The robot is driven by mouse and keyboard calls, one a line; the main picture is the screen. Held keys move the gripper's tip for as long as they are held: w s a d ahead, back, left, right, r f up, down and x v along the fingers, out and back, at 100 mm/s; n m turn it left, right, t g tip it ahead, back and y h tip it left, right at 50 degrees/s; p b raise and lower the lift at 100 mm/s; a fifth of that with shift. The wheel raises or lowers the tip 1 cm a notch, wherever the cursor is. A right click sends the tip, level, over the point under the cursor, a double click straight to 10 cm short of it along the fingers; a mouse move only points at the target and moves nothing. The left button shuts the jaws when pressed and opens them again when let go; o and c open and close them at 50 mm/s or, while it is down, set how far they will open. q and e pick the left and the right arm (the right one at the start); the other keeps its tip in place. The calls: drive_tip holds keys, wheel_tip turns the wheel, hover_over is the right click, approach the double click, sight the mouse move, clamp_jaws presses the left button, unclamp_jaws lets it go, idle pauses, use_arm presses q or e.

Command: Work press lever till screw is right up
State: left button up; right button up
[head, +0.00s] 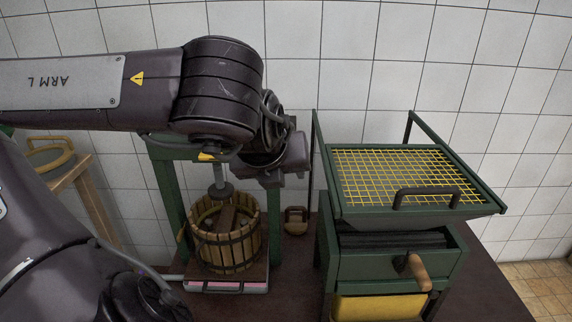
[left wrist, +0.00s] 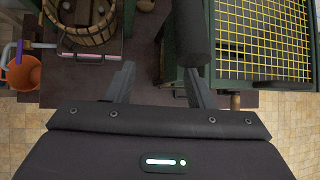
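The press has a green frame (head: 170,195) and a slatted wooden basket (head: 228,240); the basket also shows in the left wrist view (left wrist: 82,22). Its grey screw (head: 218,178) comes down to a wooden block in the basket; the screw's top is hidden behind my left arm. My left gripper (left wrist: 160,70) is open, its fingers apart. A thick dark round bar (left wrist: 188,32), perhaps the press lever, ends close to the right finger; I cannot tell whether they touch. In the head view the gripper's fingertips are not clear. My right gripper is not in view.
Right of the press stands a green mill with a yellow mesh top (head: 400,178) and a wooden-handled crank (head: 418,270). A small wooden-looking object (head: 296,220) sits between them. An orange bucket (left wrist: 20,73) is left of the press. A wooden stand (head: 80,175) is at far left.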

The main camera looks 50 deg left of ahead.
use_arm(q)
drive_tip(key=r, duration=0.1)
drive_tip(key=s+r+p, duration=0.1)
drive_tip(key=r, duration=0.2)
drive_tip(key=shift+s+d, duration=0.2)
drive_tip(key=shift+d, duration=0.1)
idle(0.7)
